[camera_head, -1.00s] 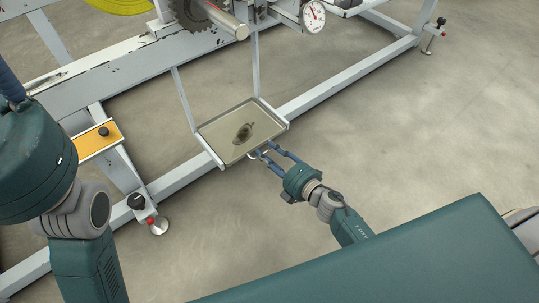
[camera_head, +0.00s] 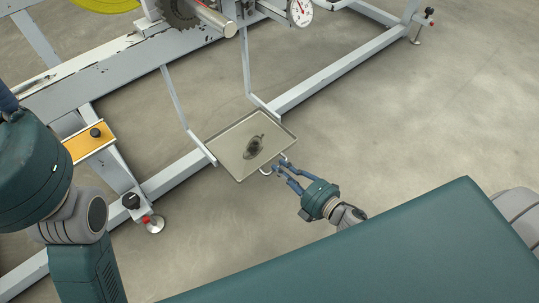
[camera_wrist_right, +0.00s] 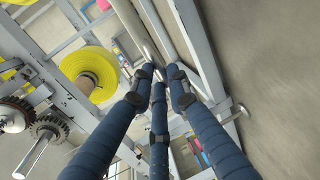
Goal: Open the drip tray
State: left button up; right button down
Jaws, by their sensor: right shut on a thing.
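The drip tray (camera_head: 228,146) is a shallow, beige-grey tray with a dark oily stain in its middle. It hangs under the machine between two pale side rails, with its front part sticking out past the rail ends toward me. A small pale handle (camera_head: 265,172) is on its front edge. My right gripper (camera_head: 280,168) is at this front edge, its blue fingers shut on the handle. The fingers also show in the right wrist view (camera_wrist_right: 160,78), where the handle is hard to make out. My left arm shows at the left, but its gripper is out of view.
The machine's grey frame (camera_head: 340,70) runs behind and beside the tray, with a levelling foot (camera_head: 154,225) at the lower left. A yellow-orange plate with a black knob (camera_head: 95,132) is left of the tray. The concrete floor on the right is clear.

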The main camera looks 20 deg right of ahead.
jog(key=f+v, duration=0.1)
jog(key=v, duration=0.5)
jog(key=shift+s+f, duration=0.2)
jog(key=shift+s, duration=0.2)
jog(key=shift+d, duration=0.15)
jog(key=c, duration=1.7)
grip_release()
jog(key=shift+o, duration=0.2)
jog(key=v, duration=1.2)
